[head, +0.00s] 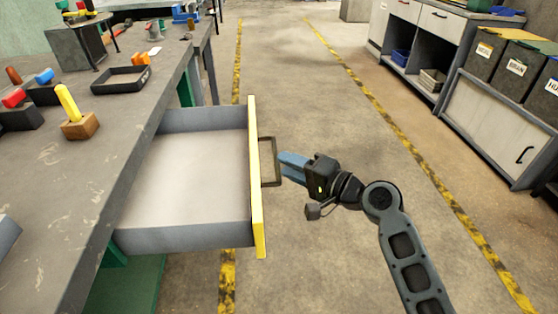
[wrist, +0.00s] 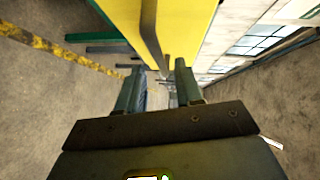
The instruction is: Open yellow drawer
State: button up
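The yellow-fronted drawer (head: 257,190) stands pulled well out of the workbench in the head view, and its grey inside is empty. Its dark loop handle (head: 270,163) sticks out from the yellow front. My gripper (head: 284,166) is beside the handle, with its blue fingers pointing at it. In the wrist view the yellow front (wrist: 195,25) fills the top middle, with the handle bar (wrist: 150,30) in front of it. My gripper (wrist: 158,78) shows there with its two fingers apart. The bar's lower end lies between them in the picture; I cannot tell whether they touch it.
The workbench (head: 60,190) on the left bears a black tray (head: 122,80), a wooden block with a yellow handle (head: 78,115) and other tools. A cabinet (head: 495,130) with labelled bins stands at the right. The floor (head: 320,80) between them is clear.

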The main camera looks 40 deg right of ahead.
jog(key=shift+s+d+r, duration=0.1)
jog(key=shift+s, duration=0.7)
jog(key=shift+s+d+r, duration=0.1)
jog(key=shift+s, duration=0.65)
